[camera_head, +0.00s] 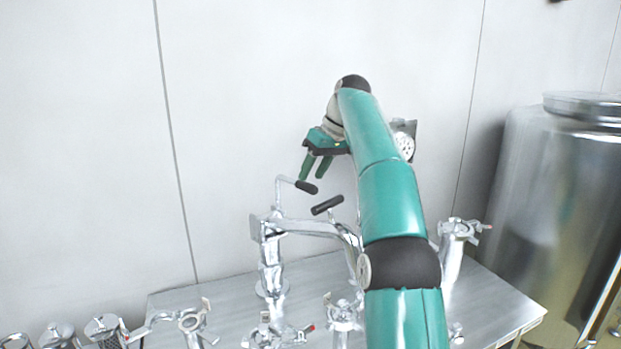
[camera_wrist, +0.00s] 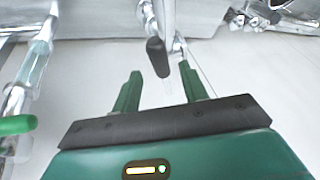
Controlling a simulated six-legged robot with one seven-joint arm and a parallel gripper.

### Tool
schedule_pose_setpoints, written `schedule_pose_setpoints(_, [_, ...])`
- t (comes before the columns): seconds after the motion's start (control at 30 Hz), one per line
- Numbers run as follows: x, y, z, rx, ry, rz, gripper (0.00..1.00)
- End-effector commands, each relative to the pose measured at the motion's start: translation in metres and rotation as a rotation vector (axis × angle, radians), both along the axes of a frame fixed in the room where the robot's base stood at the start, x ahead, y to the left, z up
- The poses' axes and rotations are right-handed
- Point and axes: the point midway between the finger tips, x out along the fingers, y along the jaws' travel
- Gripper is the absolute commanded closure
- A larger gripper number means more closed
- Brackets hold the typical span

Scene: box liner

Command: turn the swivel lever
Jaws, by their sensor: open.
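A chrome pipe assembly (camera_head: 305,228) stands on the metal table and carries two levers with black grips. One black grip (camera_head: 306,187) ends a thin bent rod on the left; the other black grip (camera_head: 327,205) is lower and to the right. I cannot tell which is the swivel lever. My gripper (camera_head: 312,176) is open and empty, its green fingers pointing down just above the left grip. In the wrist view, my gripper (camera_wrist: 160,75) has one black grip (camera_wrist: 158,57) showing between and just past its fingertips. Contact is not clear.
The metal table (camera_head: 500,300) also bears several chrome valves and fittings (camera_head: 195,322) along its near side. A large steel tank (camera_head: 555,190) stands at the right. A pale wall (camera_head: 90,150) is behind; the space above the table at the left is clear.

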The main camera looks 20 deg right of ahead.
Motion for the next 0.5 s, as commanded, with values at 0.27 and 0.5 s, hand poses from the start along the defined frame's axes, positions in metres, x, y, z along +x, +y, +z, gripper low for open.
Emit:
schedule_pose_setpoints(0.27, [-0.003,-0.004,0.012,-0.001,-0.001,0.002,0.57])
schedule_pose_setpoints(0.5, [-0.009,-0.009,0.019,0.0,0.002,-0.001,0.57])
